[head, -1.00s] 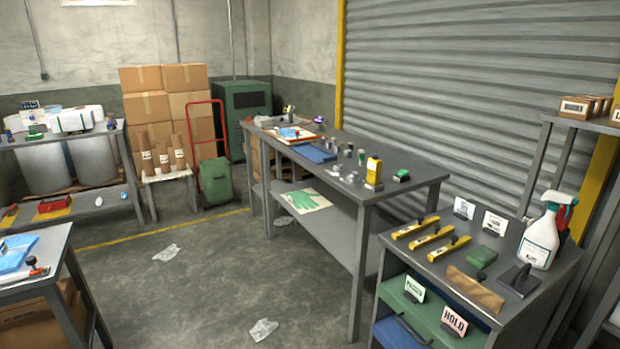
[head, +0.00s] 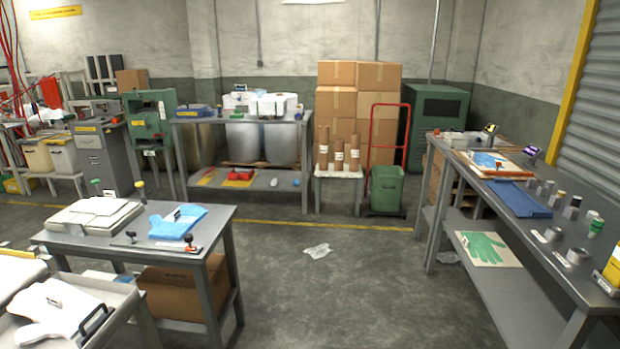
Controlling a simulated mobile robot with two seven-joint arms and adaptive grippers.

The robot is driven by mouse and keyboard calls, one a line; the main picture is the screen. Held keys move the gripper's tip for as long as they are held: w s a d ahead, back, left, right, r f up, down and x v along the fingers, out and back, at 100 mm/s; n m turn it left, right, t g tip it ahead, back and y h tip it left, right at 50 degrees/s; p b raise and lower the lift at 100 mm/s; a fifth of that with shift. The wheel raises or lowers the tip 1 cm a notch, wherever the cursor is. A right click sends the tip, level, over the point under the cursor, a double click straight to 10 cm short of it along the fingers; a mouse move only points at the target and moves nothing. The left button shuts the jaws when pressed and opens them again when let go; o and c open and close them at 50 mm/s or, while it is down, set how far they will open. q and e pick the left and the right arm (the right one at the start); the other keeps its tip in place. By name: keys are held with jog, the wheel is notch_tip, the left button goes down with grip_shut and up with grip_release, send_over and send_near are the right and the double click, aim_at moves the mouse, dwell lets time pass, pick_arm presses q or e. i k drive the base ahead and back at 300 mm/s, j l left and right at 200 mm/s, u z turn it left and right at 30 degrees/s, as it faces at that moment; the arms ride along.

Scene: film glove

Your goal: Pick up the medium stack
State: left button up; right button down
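Neither of my grippers is in view. No thing is clearly marked as the medium stack, and I cannot tell which one it is. On the near left table (head: 125,262) lies a flat pale stack (head: 92,216) with a glove-like shape on top. At the bottom left, a white glove-shaped piece or stack (head: 48,312) lies on a grey tray or cart, partly cut off by the frame edge.
A long workbench (head: 545,262) with small parts stands at right. A rear table (head: 240,118) holds white rolls or packs. Cardboard boxes (head: 337,75) and a red hand truck (head: 372,140) stand at the back. The middle floor is clear except for a crumpled film scrap (head: 317,250).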

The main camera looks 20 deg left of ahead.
aim_at(56, 308)
jog(key=i+u, duration=0.65)
jog(key=u, duration=0.15)
jog(key=i+u, duration=0.4)
jog(key=k+l, duration=0.05)
jog(key=k, duration=0.05)
